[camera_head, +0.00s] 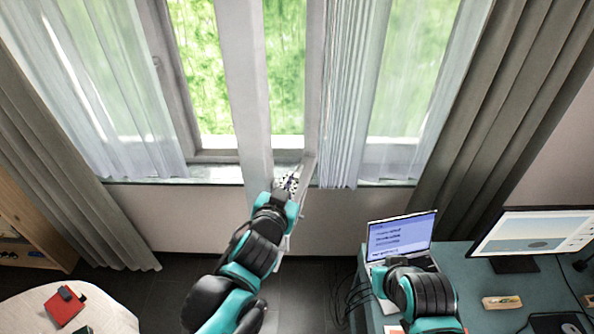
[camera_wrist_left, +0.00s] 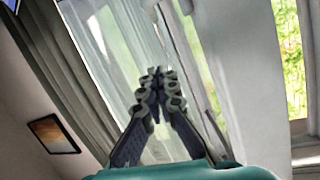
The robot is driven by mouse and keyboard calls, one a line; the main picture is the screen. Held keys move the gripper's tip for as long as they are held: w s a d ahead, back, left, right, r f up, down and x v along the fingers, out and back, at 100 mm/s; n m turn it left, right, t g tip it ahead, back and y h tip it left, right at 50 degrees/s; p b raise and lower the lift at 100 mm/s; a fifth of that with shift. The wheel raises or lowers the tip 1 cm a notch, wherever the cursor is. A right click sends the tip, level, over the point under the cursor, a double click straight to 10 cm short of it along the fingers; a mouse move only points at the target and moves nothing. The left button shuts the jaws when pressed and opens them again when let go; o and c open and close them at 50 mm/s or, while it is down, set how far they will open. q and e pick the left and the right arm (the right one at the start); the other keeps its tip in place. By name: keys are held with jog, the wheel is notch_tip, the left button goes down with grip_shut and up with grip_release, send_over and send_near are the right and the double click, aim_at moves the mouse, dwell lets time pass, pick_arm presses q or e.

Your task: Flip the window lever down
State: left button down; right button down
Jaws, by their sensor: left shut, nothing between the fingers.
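The window stands behind my left arm. A pale upright frame member (camera_head: 246,85) of it runs down the middle of the head view and shows large at the right in the left wrist view (camera_wrist_left: 235,70). My left gripper (camera_head: 290,182) is at the lower part of this frame, beside its edge. In the left wrist view its fingers (camera_wrist_left: 157,95) are closed together with nothing between them. I cannot make out the window lever in either view; it may be hidden by the gripper or the frame.
Sheer curtains (camera_head: 345,90) and grey drapes (camera_head: 490,110) hang at the sides. A desk (camera_head: 465,290) with a laptop (camera_head: 400,238) and monitor (camera_head: 535,235) stands at the right. A round table (camera_head: 100,310) with a red item (camera_head: 65,303) is at the lower left.

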pick_arm(q)
send_over(298, 170)
jog(key=s, duration=0.4)
notch_tip(298, 170, down, 2)
jog(key=f, duration=0.2)
jog(key=w+f+b, duration=0.1)
jog(key=shift+f, duration=0.35)
jog(key=shift+a+f, duration=0.15)
jog(key=shift+f, duration=0.25)
